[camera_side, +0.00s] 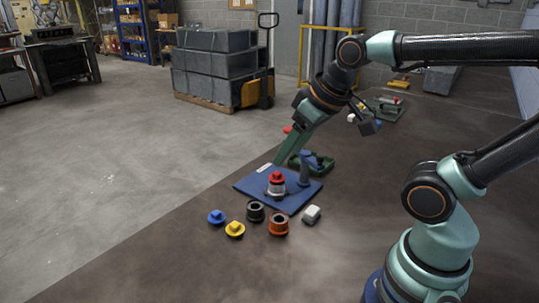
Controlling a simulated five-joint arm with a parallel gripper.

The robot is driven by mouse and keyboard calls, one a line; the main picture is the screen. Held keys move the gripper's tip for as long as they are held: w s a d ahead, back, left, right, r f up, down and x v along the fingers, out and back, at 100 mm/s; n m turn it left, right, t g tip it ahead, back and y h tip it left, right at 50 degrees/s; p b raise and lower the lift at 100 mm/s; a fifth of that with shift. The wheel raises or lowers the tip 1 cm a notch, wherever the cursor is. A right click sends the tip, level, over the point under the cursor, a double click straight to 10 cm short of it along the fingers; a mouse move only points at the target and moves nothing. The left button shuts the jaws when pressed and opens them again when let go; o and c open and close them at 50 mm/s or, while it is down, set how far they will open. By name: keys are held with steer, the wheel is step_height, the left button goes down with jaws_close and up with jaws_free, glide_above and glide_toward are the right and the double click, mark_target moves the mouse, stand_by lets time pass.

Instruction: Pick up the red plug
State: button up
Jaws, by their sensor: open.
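The red plug (277,178) sits on top of a white and grey round piece (276,190) on the blue board (252,183). My gripper (280,162) reaches down from the upper right, with its green fingers tilted and their tips just above and behind the red plug in the picture. The gripper is open, with nothing seen between its fingers. Whether a fingertip touches the plug cannot be told from this side.
A blue upright post (305,168) stands right of the plug, with a green tray (324,163) behind. In front lie a blue plug (216,217), yellow plug (235,229), black ring (255,211), orange ring (278,225) and pale block (312,214). The brown surface's left front is clear.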

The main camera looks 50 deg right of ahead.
steer(key=w+d+r+n+g, duration=0.1)
steer(key=w+d+n+g, duration=0.15)
steer(key=w+n, duration=0.2)
steer(key=n+g, duration=0.3)
steer(key=n, duration=1.1)
glide_above(277, 172)
step_height(277, 172, down, 7)
steer(key=shift+m, duration=0.25)
step_height(277, 172, down, 7)
steer(key=shift+w+r, duration=0.1)
steer(key=shift+r, duration=0.1)
steer(key=shift+s+f, duration=0.2)
steer(key=shift+f, duration=2.5)
jaws_close()
